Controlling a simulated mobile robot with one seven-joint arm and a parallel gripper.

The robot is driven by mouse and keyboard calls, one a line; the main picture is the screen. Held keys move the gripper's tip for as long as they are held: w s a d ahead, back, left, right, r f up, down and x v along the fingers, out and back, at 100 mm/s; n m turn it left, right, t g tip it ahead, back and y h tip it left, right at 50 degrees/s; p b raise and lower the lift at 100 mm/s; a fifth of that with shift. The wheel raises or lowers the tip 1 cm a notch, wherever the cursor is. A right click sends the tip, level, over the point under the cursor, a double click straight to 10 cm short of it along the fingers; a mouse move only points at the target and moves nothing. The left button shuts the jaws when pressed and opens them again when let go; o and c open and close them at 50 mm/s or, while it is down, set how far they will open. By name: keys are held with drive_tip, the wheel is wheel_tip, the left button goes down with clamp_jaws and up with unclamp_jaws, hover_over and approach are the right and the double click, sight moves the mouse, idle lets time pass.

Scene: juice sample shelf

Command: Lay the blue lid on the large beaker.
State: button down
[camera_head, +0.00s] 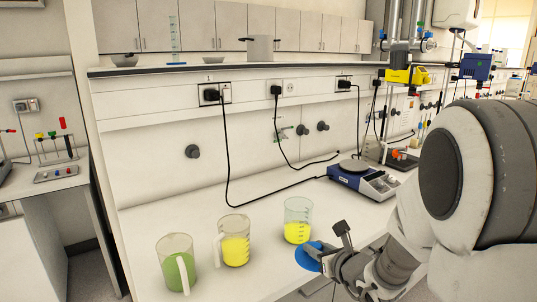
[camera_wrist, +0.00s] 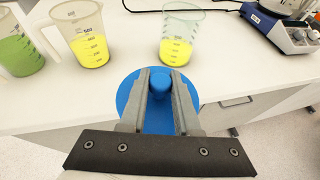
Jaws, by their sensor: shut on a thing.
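The blue lid (camera_head: 306,258) is a round disc with a raised knob; it also shows in the wrist view (camera_wrist: 131,92). My gripper (camera_wrist: 161,84) is shut on the lid's knob, with one finger on each side. In the head view my gripper (camera_head: 327,258) holds the lid level at the counter's front edge, in front of the beaker and apart from it. The beaker (camera_head: 298,210) is clear, handleless, open at the top and part filled with yellow liquid. It stands upright on the counter and also shows in the wrist view (camera_wrist: 184,24), just beyond the lid.
A handled jug with yellow liquid (camera_head: 235,246) and one with green liquid (camera_head: 178,268) stand left of the beaker. A blue and white hotplate device (camera_head: 364,180) stands behind right. Black cables cross the counter's back. The counter (camera_head: 155,215) is clear behind the jugs.

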drive_tip(key=shift+s+d+f, duration=0.3)
drive_tip(key=shift+s+d, duration=0.3)
drive_tip(key=shift+d, duration=0.05)
drive_tip(key=shift+s+d+f, duration=0.25)
drive_tip(key=shift+s+d, duration=0.35)
drive_tip(key=shift+w+a, duration=0.1)
drive_tip(key=shift+a, duration=0.05)
wheel_tip(320, 180, up, 3)
drive_tip(key=p, duration=0.3)
drive_tip(key=shift+r, duration=0.1)
drive_tip(key=shift+d, duration=0.2)
